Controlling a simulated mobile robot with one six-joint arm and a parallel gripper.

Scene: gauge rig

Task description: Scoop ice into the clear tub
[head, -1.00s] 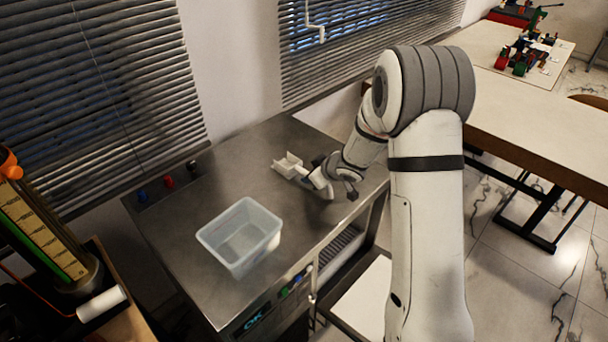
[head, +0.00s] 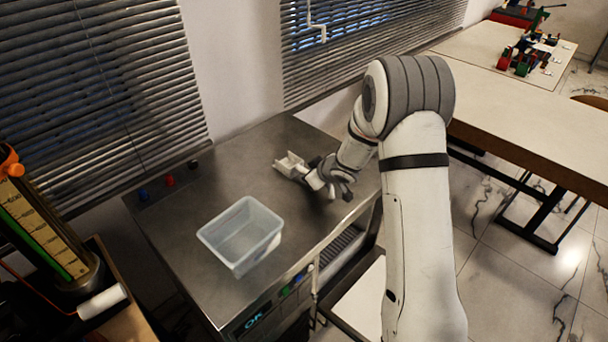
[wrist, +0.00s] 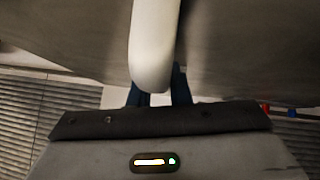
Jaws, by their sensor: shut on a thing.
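The clear tub (head: 240,236) stands upright on the steel counter, left of my gripper; no ice shows in it. A white scoop (head: 291,165) is at the right part of the counter top, its open end pointing up and left. My gripper (head: 322,174) is shut on the scoop's handle. In the wrist view the pale handle (wrist: 154,50) runs between the dark finger ends of my gripper (wrist: 160,92). I cannot tell whether the scoop touches the counter. No ice can be made out in any view.
The steel counter (head: 215,190) is clear between scoop and tub. Small blue, red and black knobs (head: 170,181) sit at its back left. Window blinds (head: 90,90) rise behind. A table (head: 540,130) stands to the right, a gauge stand (head: 45,225) at the left.

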